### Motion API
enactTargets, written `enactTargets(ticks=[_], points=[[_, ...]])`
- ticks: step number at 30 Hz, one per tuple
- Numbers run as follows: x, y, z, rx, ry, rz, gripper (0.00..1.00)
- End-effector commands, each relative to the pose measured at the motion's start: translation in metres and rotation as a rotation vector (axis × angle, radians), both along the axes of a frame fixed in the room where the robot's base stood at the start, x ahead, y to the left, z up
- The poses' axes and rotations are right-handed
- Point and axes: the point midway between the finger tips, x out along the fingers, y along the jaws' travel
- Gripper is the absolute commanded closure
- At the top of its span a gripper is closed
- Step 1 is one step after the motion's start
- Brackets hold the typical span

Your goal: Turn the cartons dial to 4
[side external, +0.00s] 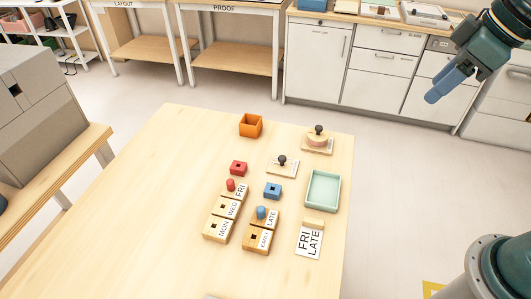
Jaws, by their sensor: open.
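A round dial (317,138) with a black knob stands on a pale wooden plate at the table's far right corner. A smaller black knob (282,160) stands on a white-topped plate nearer and to its left. The labels and settings on both are too small to read, so I cannot tell which is the cartons dial. My gripper (440,90) is high at the upper right, beyond the table's right edge and clear of both knobs. Its blue fingers are open, with nothing seen between them.
An orange box (250,126), red block (238,168), blue block (272,191) and mint tray (332,207) stand nearby. Red (231,185) and blue (261,212) pegs stand on day and EARLY/LATE blocks. A FRI LATE card (310,240) is nearer. The table's left is clear.

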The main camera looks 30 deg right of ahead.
Motion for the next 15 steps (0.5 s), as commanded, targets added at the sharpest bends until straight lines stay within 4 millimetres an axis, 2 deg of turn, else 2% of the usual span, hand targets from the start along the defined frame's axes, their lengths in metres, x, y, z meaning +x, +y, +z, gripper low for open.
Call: enactTargets(ticks=[1,8,15], points=[[0.011,0.003,-0.001,-0.004,0.012,0.036,0.58],[0.058,0.016,-0.009,-0.022,0.039,0.223,0.58],[0.106,0.030,-0.027,-0.029,0.062,0.416,0.58]])
